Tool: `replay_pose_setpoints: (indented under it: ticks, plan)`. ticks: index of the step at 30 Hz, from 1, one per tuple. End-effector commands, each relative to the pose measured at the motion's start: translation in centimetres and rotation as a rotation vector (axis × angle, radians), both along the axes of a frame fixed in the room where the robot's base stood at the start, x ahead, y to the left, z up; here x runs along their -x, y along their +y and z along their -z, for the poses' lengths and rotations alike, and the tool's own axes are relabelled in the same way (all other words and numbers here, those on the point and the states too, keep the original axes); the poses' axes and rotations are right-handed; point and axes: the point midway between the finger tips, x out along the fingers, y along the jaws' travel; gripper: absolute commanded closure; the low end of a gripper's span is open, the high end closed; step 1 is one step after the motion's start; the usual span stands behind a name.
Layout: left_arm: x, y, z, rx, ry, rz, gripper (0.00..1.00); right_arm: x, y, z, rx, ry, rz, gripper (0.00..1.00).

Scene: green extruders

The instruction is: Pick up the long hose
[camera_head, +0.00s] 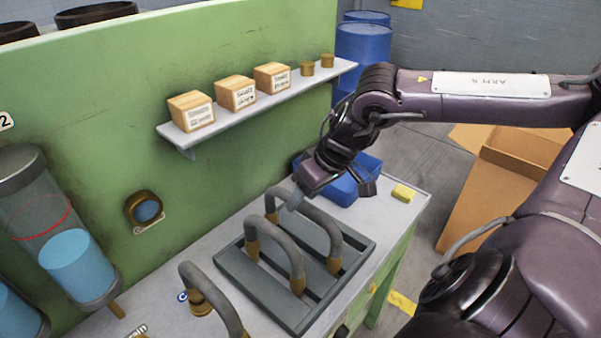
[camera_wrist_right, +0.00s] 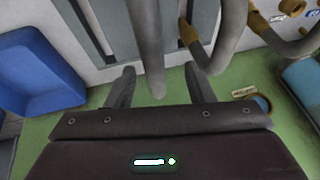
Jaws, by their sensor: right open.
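Several grey bent hoses with brass ends are in view. Two stand arched on the dark grey tray (camera_head: 275,318): a far one (camera_head: 318,216), which looks the longer, and a nearer one (camera_head: 275,236). Another hose (camera_head: 222,302) is outside the tray at its left. My right gripper (camera_head: 330,194) is open over the back of the tray, by the far hose. In the right wrist view the far hose (camera_wrist_right: 148,45) runs between the open fingers (camera_wrist_right: 158,88), with gaps on both sides; the nearer hose (camera_wrist_right: 228,40) is to its right. My left gripper is out of view.
A blue bin (camera_head: 343,188) stands behind the right gripper and a yellow sponge (camera_head: 403,193) lies at the table's right corner. A shelf (camera_head: 245,110) with boxes juts from the green wall. A cardboard box (camera_head: 505,180) is on the floor at right.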

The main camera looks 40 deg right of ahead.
Motion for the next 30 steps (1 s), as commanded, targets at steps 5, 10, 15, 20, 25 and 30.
replay_pose_setpoints:
  ticks: [5, 10, 15, 20, 25, 30]
  plan:
    - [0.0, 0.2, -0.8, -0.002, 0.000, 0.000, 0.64, -0.4, 0.1, 1.3, -0.003, 0.005, 0.001, 0.51]
    - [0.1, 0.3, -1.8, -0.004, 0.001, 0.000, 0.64, -1.1, 0.1, 3.4, -0.003, 0.006, 0.003, 0.51]
    - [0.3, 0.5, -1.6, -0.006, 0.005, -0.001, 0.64, -1.8, 0.5, 5.1, -0.004, 0.001, 0.000, 0.51]
    - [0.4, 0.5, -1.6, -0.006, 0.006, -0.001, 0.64, -2.0, 0.5, 5.5, -0.001, 0.000, 0.001, 0.51]
    - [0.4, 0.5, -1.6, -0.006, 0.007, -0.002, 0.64, -2.0, 0.5, 5.5, 0.000, 0.000, 0.001, 0.51]
    - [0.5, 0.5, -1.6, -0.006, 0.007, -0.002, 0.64, -2.0, 0.5, 5.5, 0.000, 0.000, 0.001, 0.71]
